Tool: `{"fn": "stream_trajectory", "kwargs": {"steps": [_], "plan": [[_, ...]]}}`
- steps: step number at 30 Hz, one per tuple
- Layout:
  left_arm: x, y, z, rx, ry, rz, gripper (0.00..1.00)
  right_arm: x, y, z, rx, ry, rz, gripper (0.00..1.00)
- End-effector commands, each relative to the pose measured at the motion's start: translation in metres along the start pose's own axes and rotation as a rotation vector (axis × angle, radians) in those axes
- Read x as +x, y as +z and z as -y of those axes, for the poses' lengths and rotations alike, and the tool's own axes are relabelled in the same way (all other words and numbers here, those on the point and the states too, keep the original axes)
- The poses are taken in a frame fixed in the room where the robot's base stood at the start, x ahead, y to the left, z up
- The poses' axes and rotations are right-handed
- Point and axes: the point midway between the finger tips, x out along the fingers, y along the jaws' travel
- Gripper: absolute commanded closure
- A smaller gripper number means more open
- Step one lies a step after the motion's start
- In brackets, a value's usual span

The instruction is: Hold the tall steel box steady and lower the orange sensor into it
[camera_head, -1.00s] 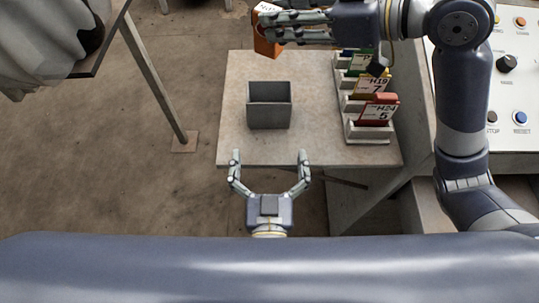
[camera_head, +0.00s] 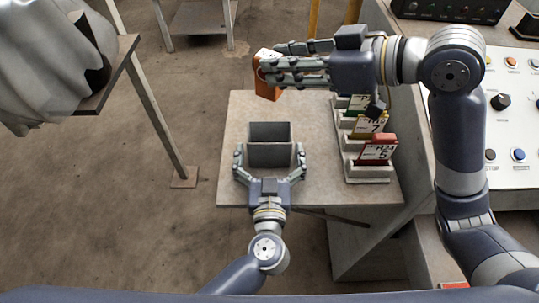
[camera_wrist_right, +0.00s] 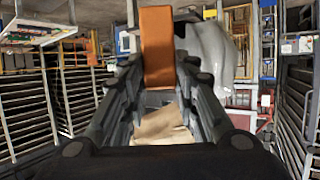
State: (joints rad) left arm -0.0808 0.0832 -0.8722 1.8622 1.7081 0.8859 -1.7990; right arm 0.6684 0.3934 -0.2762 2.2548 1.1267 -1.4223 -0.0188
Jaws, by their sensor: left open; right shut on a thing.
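The tall steel box (camera_head: 270,132) stands upright and open-topped on the small table. My left gripper (camera_head: 269,160) is open at the box's near side, with one finger on each side of its lower part. I cannot tell whether the fingers touch the walls. My right gripper (camera_head: 272,68) is shut on the orange sensor (camera_head: 267,88), holding it up above and beyond the box. The sensor has a white label on its upper part. It also shows in the right wrist view (camera_wrist_right: 157,48) between the fingers of my right gripper (camera_wrist_right: 160,75).
A control panel (camera_head: 515,110) with knobs and buttons is at the right. A draped stand (camera_head: 120,72) is at the upper left.

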Motion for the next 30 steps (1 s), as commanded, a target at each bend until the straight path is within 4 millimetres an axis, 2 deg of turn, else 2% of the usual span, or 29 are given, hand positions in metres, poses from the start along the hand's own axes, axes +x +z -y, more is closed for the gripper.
{"fn": "stream_trajectory", "kwargs": {"steps": [4,11,16,24,30], "plan": [[0.000,0.000,0.000,0.000,0.000,0.000,0.00,0.000,0.000,0.000,0.000,0.000,-0.001,0.98],[0.000,0.000,0.000,0.000,0.000,0.000,0.52,0.000,0.000,0.000,0.000,0.000,-0.001,0.98],[0.000,0.000,0.000,0.000,0.000,0.000,0.53,0.002,0.004,-0.001,0.000,-0.007,0.002,0.98],[0.000,0.000,0.000,0.000,-0.001,0.000,0.53,0.020,0.047,-0.005,-0.029,-0.089,0.002,0.98],[0.000,0.000,0.000,0.000,0.000,0.000,0.53,0.026,0.061,-0.005,-0.038,-0.104,-0.003,0.98]]}}
